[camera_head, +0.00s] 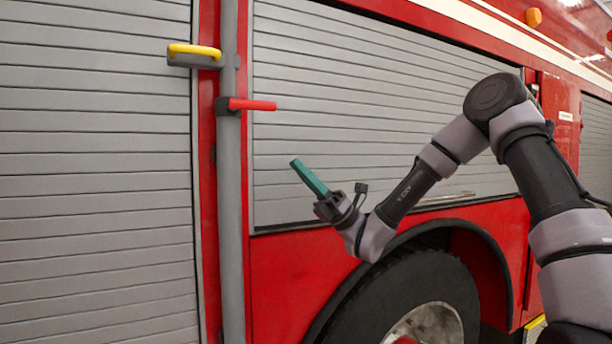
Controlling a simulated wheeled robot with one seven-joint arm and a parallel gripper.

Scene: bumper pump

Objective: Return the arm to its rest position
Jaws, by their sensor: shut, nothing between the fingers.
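My arm reaches in from the right side of the head view, bent at the elbow, with its forearm angled down to the left. My gripper (297,164) has long teal fingers that are shut together and empty. They point up and to the left, in front of the grey roller shutter. The gripper appears clear of the red lever, which is above and left of it, and seems to touch nothing.
Behind are a red fire truck body (285,275), a left shutter (95,180), a right shutter (340,100) and a black tyre (380,295) below my forearm.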

